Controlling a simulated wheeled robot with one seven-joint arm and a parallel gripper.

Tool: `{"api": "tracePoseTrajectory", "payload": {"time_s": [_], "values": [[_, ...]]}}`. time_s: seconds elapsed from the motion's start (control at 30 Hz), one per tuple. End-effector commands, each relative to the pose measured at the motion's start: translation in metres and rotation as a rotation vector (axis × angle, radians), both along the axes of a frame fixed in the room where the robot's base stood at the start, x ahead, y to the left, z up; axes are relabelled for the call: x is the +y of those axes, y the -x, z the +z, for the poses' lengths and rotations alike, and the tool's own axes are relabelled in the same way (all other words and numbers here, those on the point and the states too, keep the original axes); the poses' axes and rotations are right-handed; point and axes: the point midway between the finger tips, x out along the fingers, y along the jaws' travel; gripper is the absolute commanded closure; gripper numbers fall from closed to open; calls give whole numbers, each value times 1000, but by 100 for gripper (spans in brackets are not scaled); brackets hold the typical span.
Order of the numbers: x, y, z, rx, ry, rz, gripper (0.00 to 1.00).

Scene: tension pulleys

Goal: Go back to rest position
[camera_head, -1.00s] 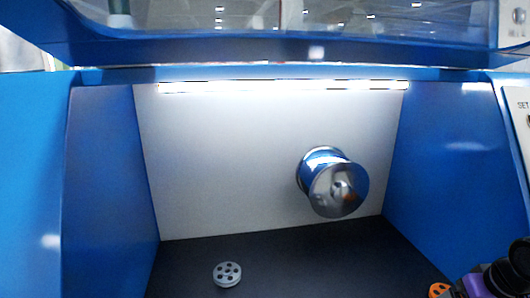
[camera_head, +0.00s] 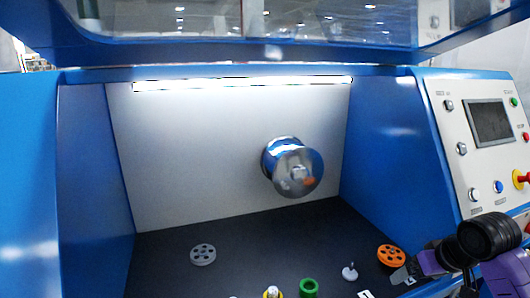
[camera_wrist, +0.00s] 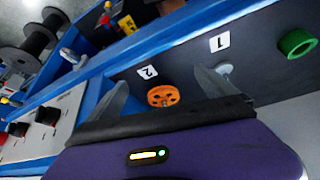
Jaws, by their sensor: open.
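My gripper (camera_head: 408,277) is at the lower right in the head view, near the orange pulley. In the wrist view my gripper (camera_wrist: 160,85) shows two grey fingers spread apart with nothing held between them. The orange pulley (camera_head: 391,255) lies on the dark floor of the blue machine bay; it also shows in the wrist view (camera_wrist: 163,96), beyond the fingers. A grey pulley (camera_head: 203,254) lies on the floor at the left. A shiny metal spindle (camera_head: 292,167) sticks out from the pale back wall.
A green ring (camera_head: 308,287), a white knobbed part (camera_head: 349,271) and a yellow-and-white part (camera_head: 272,292) stand along the front floor. A control panel (camera_head: 489,125) with knobs and a screen is at the right. The blue side wall (camera_head: 385,150) rises behind my gripper. The mid-floor is clear.

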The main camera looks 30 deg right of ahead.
Motion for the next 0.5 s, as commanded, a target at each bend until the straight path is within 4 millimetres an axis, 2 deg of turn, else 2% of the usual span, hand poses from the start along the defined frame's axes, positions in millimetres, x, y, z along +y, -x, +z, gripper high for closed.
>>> {"api": "tracePoseTrajectory", "payload": {"time_s": [0.17,0.37,0.5], "values": [[-11,-17,17,-90,61,3,5],[-28,-40,51,-259,154,-13,5],[-28,-64,80,-432,213,-23,5]]}}
